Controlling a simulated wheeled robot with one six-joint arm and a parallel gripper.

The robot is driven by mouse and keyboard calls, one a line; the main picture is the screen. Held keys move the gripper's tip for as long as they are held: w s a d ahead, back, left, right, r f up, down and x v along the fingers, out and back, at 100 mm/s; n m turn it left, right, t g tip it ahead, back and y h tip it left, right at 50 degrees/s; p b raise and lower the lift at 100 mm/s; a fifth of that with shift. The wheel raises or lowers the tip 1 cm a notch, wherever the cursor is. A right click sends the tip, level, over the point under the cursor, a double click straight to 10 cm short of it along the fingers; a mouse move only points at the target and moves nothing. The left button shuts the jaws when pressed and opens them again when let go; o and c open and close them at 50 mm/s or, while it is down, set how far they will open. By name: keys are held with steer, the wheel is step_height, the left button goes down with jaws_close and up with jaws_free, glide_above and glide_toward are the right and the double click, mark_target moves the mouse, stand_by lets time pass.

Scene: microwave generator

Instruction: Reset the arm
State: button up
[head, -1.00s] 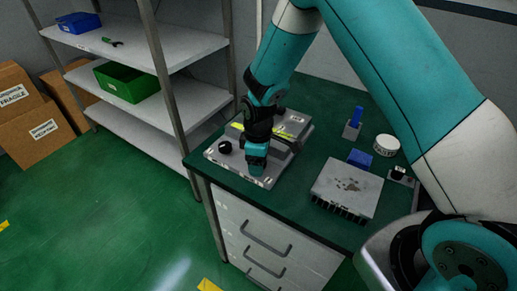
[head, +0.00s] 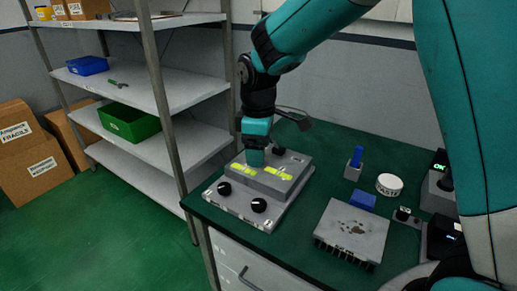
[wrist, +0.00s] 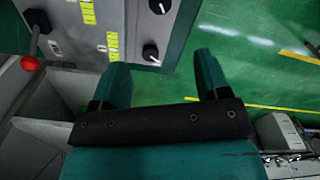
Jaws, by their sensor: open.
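My gripper (head: 255,157) is over the grey control box (head: 241,205) on the green workbench in the head view, pointing down. In the wrist view my gripper (wrist: 159,82) has its two teal fingers spread apart with nothing between them. The box shows black knobs and yellow labels, and in the wrist view the box (wrist: 130,22) lies beyond the fingers at upper left. In the head view I cannot tell whether the fingertips touch the box.
A heatsink block (head: 351,233), a paste tub (head: 389,184) and a blue-topped holder (head: 353,167) stand on the workbench (head: 320,145). A metal shelf (head: 165,85) with a green bin (head: 129,122) stands at left. A red-knobbed lever (wrist: 30,62) shows in the wrist view.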

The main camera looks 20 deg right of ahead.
stand_by(0.4)
steer(key=s+a+r+m+y, duration=0.2)
steer(key=s+r, duration=0.2)
steer(key=s, duration=0.8)
steer(key=s+a+r+m+y, duration=0.2)
steer(key=s+r, duration=0.2)
steer(key=s, duration=0.9)
steer(key=shift+a+m, duration=0.3)
steer(key=shift+w, duration=0.1)
steer(key=shift+c, duration=0.4)
